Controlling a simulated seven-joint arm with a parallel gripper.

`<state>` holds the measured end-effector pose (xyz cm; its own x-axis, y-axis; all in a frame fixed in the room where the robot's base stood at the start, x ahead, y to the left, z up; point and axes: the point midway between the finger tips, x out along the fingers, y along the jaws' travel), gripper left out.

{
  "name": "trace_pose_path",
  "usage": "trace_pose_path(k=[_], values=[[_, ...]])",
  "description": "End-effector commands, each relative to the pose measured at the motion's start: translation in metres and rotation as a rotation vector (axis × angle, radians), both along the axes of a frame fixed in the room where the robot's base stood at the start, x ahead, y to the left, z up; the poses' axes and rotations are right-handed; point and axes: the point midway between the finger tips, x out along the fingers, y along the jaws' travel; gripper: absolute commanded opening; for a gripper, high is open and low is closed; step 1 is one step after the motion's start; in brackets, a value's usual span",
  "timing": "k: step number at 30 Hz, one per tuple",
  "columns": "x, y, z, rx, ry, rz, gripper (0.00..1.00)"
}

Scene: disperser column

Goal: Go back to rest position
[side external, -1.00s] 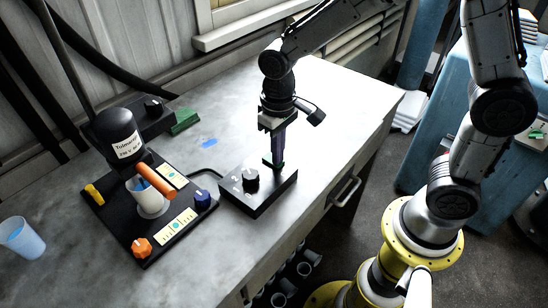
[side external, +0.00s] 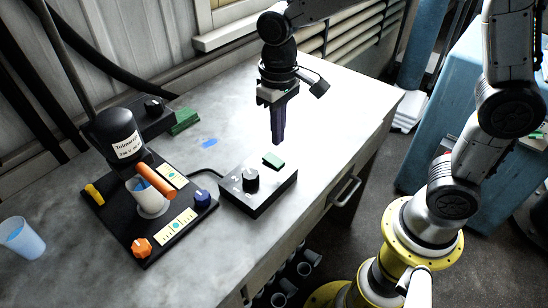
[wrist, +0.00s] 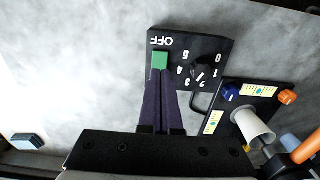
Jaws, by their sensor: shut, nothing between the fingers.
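The control box has a green button (side external: 273,160) and a black dial (side external: 250,179) on top. In the wrist view the box (wrist: 215,48) shows the word OFF and numbers around the dial.
A disperser column with a black motor head (side external: 116,135) stands on a black base at the left, with a white cup (side external: 150,196) and an orange handle (side external: 157,183). A blue cup (side external: 21,238) is at the far left. The table's right side is clear.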

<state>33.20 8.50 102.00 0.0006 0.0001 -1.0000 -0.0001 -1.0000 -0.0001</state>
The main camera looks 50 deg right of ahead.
Motion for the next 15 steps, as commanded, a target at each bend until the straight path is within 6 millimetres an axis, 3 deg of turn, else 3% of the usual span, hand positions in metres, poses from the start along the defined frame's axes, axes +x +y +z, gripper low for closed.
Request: trace_pose_path(k=[15], values=[[0.0003, -0.0018, 0.0108, 0.001, -0.003, -0.005, 0.00]])
